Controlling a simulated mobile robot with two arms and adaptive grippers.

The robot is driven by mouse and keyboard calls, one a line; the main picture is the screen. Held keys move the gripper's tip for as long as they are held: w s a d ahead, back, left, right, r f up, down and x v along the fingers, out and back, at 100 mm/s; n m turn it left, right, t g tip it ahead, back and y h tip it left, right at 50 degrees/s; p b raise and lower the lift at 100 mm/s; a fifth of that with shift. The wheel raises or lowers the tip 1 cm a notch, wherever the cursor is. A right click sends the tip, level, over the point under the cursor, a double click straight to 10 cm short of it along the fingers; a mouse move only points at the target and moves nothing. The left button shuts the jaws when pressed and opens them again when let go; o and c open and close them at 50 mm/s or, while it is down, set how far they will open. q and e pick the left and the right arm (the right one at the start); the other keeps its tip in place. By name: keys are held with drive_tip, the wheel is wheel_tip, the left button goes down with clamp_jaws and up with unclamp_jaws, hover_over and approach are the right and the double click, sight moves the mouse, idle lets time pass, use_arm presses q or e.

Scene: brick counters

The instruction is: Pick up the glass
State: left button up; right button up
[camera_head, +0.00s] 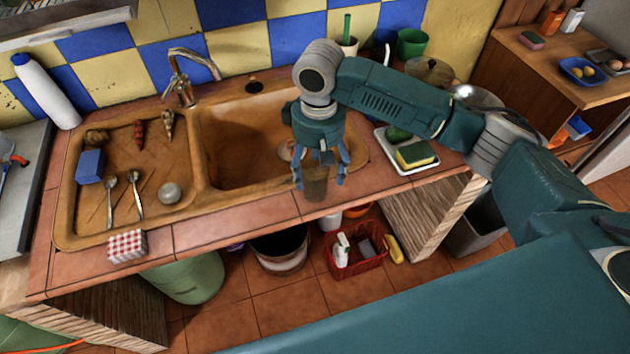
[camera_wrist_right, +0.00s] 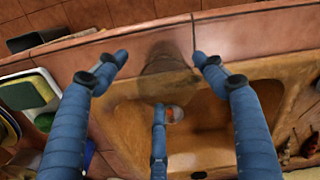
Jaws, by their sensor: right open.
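The glass (camera_head: 316,188) is a dark, see-through tumbler at the front edge of the sink, just below my right gripper in the head view. In the right wrist view the glass (camera_wrist_right: 168,68) shows faintly between the two far fingertips. My right gripper (camera_head: 322,168) points down with its blue fingers spread above and around the top of the glass. In the wrist view the fingers of the right gripper (camera_wrist_right: 160,72) stand apart, and I see no clear contact with the glass. My left gripper is not in view.
The brown sink (camera_head: 240,140) lies behind and left of the glass, with a tap (camera_head: 185,75) at its back. A white tray (camera_head: 408,165) with a yellow-green sponge (camera_head: 416,154) stands right of the gripper. A red basket (camera_head: 356,262) is on the floor below.

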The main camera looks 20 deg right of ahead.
drive_tip(key=shift+a+f, duration=0.1)
drive_tip(key=shift+f, duration=0.35)
drive_tip(key=f, duration=0.1)
drive_tip(key=f+p, duration=0.1)
drive_tip(key=f, duration=0.1)
drive_tip(key=shift+a+f, duration=0.3)
drive_tip(key=shift+f, duration=0.5)
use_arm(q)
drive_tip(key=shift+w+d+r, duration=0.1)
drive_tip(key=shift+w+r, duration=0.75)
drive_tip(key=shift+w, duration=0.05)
use_arm(e)
drive_tip(key=c, duration=1.4)
drive_tip(key=shift+w+r, duration=0.1)
